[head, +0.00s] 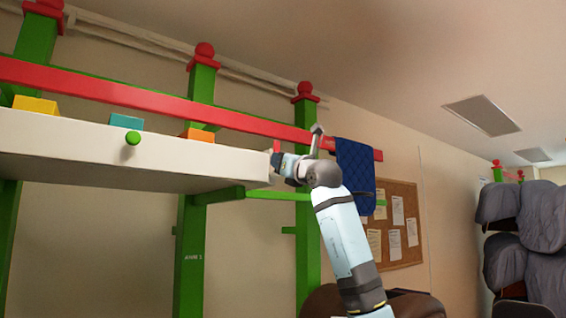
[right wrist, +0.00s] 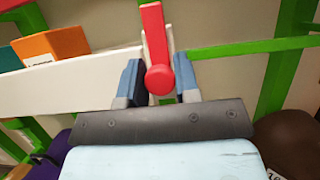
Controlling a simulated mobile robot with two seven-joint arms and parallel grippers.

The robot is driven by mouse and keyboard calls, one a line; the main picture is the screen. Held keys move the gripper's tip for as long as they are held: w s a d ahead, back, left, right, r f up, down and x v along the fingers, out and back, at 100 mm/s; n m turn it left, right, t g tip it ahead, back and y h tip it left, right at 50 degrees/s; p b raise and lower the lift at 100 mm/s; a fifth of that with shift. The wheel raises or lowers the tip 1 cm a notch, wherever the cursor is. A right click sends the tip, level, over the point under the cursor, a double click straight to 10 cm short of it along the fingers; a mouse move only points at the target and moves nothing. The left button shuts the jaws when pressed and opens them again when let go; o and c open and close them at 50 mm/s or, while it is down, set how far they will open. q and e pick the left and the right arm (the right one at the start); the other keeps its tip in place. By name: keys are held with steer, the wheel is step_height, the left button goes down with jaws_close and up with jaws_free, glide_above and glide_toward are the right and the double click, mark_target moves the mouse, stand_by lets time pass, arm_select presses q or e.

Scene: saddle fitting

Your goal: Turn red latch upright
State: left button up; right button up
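The red latch (right wrist: 155,38) is a narrow red bar with a round knob (right wrist: 160,79) at its near end, seen in the right wrist view. There it stands nearly upright, its top leaning slightly left, at the end of the white beam. My right gripper (right wrist: 159,75) has one blue finger on each side of the latch. The fingers look apart with the latch between them; firm contact is not visible. In the head view my right gripper (head: 278,160) is at the right end of the white beam (head: 110,158) and hides most of the latch. My left gripper is out of view.
Green posts (head: 192,240) with red caps carry a long red rail (head: 150,100) above the beam. Yellow, teal and orange blocks stand behind the beam. A green peg (head: 132,138) sticks out of it. A blue quilted cloth (head: 355,172) hangs close right of my arm.

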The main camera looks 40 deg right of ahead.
steer(key=o, duration=0.4)
steer(key=shift+f, duration=0.1)
steer(key=b+v, duration=0.3)
steer(key=v, duration=1)
steer(key=shift+s, duration=0.35)
